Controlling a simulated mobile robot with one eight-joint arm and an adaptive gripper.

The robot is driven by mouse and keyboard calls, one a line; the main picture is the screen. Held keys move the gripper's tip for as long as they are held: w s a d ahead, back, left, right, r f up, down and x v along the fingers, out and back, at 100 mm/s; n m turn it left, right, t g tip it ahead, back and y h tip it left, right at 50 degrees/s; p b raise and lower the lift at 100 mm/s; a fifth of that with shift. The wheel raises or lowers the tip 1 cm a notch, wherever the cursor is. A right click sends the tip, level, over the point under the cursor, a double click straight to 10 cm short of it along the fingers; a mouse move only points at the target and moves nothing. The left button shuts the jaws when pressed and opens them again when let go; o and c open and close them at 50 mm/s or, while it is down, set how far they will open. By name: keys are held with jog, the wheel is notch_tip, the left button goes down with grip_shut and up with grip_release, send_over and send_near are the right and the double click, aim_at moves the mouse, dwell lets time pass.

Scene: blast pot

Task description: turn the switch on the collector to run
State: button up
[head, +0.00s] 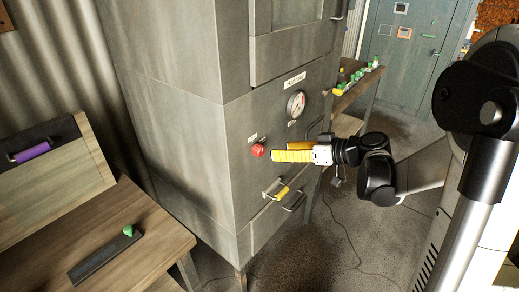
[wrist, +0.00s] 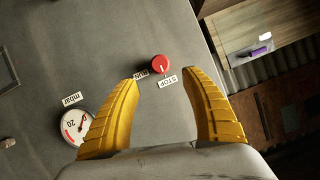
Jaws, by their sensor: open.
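The collector (head: 190,100) is a tall grey metal cabinet. Its red round switch (head: 258,150) sits on the front panel, left of a round gauge. In the wrist view the switch (wrist: 160,64) lies just ahead of the gap between my fingertips. A RUN label (wrist: 142,73) and a STOP label (wrist: 167,81) flank it; the left fingertip is close to the RUN label. I cannot make out which way the switch points. My gripper (head: 274,153) has yellow fingers and is open and empty. Its fingertips (wrist: 161,77) appear apart from the switch.
The gauge (wrist: 75,126) is beside the left finger. Below the switch is a yellow-gripped handle (head: 283,192). A wooden bench (head: 130,205) stands at left, with a purple-handled item (head: 32,151). A side table (head: 350,97) holds green-topped items.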

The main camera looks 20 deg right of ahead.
aim_at(263, 150)
jog(key=b+x, duration=0.2)
jog(key=x, duration=0.7)
jog(key=shift+w+a+f, duration=0.1)
jog(key=shift+w+a, duration=0.05)
jog(key=shift+a, duration=0.05)
jog(key=c, duration=1.2)
